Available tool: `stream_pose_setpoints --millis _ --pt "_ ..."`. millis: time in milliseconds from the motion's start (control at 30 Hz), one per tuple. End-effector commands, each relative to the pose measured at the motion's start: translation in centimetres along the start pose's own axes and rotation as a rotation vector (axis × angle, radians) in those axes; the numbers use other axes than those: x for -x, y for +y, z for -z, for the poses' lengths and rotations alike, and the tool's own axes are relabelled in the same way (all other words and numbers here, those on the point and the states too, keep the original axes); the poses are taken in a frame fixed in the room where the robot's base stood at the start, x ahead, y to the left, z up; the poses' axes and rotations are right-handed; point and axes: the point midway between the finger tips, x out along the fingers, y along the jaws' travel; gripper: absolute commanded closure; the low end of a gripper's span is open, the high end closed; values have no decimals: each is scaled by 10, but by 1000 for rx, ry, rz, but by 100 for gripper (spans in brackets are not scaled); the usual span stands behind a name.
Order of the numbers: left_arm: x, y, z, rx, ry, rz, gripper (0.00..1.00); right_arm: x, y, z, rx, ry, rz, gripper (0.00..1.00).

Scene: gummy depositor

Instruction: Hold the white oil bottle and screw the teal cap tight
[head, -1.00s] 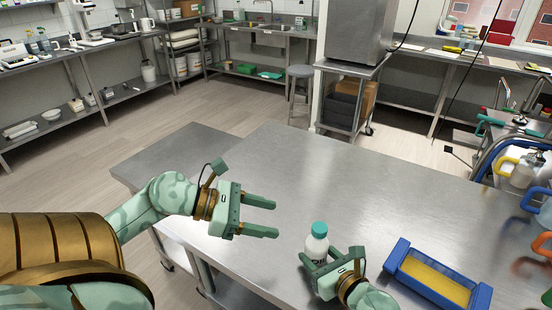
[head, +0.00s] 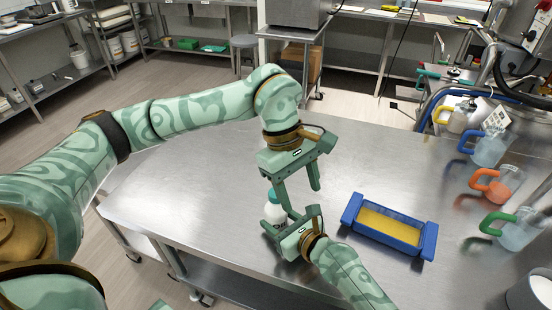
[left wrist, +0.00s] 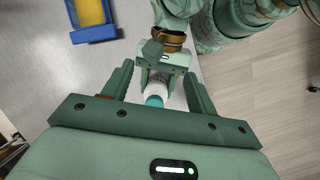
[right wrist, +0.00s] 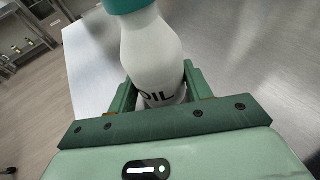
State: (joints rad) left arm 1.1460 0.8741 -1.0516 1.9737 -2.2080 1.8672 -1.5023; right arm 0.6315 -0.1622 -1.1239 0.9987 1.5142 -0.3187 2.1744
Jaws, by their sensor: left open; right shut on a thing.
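The white oil bottle (head: 273,213) stands upright near the table's front edge, its teal cap (head: 274,195) on top. In the right wrist view the white bottle (right wrist: 153,52) shows part of its "OIL" lettering, and the teal cap (right wrist: 126,4) is cut off by the top edge. My right gripper (head: 283,223) is shut on the bottle body. My left gripper (head: 299,193) is open above the bottle, fingers pointing down. In the left wrist view the teal cap (left wrist: 154,101) lies between the open fingers, apart from both. Whether the cap is tight cannot be told.
A blue tray (head: 428,240) with yellow contents lies right of the bottle on the steel table (head: 190,190). Jugs with yellow, blue, orange (head: 488,186) and green handles stand at the right. The table left of the bottle is clear.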

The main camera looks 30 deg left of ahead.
Motion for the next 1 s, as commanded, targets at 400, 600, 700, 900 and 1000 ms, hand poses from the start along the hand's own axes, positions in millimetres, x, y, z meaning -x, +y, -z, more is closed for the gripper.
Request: stream_pose_setpoints --millis 400,600,700,900,1000 --pt "44 0 56 37 316 83 42 0 0 0 0 -1 0 100" --pt "24 -3 64 39 319 88 42 0 0 0 0 -1 0 100" --pt "8 -4 69 39 318 87 42 0 0 0 0 -1 0 100" --pt "-20 -7 78 38 318 86 42 0 0 0 0 -1 0 100" --pt "-29 -7 81 37 318 84 42 0 0 0 0 -1 0 100"
